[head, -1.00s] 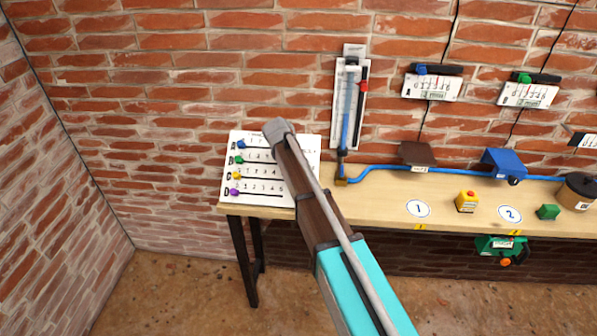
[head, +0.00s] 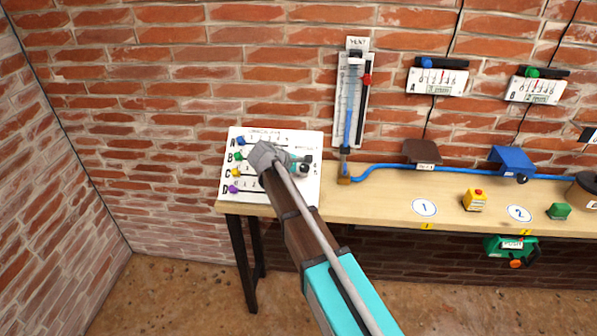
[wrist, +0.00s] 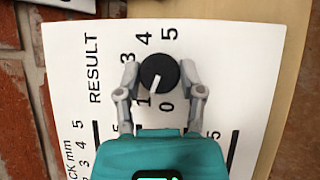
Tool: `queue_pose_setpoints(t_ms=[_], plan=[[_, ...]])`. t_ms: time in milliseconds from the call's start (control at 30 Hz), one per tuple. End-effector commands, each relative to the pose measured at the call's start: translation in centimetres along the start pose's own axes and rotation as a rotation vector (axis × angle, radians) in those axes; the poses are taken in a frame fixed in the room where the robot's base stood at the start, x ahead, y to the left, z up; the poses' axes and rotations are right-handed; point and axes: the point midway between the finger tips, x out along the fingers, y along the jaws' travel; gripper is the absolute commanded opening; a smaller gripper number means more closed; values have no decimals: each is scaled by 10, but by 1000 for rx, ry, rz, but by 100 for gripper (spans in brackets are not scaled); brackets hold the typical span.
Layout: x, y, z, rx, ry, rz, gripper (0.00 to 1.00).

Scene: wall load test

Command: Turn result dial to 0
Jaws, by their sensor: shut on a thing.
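The result dial (wrist: 159,71) is a round black knob with a white pointer line, on a white board (wrist: 80,45) beside the word RESULT. In the wrist view its pointer aims down and slightly left, between the printed 1 and 0. The numbers 3, 4 and 5 show around its top; the 2 is not visible, perhaps behind a finger. My gripper (wrist: 159,78) is shut on the dial, one grey finger on each side. In the head view my gripper (head: 303,167) is at the right part of the board (head: 308,192), and the dial is small and dark there.
The board's left side has blue (head: 240,141), green (head: 239,156), yellow (head: 236,172) and purple (head: 233,188) sliders, close to my arm. The wooden bench (head: 390,205) extends right. A vertical gauge (head: 350,100) and a blue hose (head: 400,168) stand right of the board.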

Motion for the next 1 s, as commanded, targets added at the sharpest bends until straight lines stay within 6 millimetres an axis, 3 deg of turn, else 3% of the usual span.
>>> queue_pose_setpoints(t_ms=[500, 1000], plan=[[1, -3, 1, -335, 27, 235, 3], [1, -1, 1, -404, 33, 285, 3]])
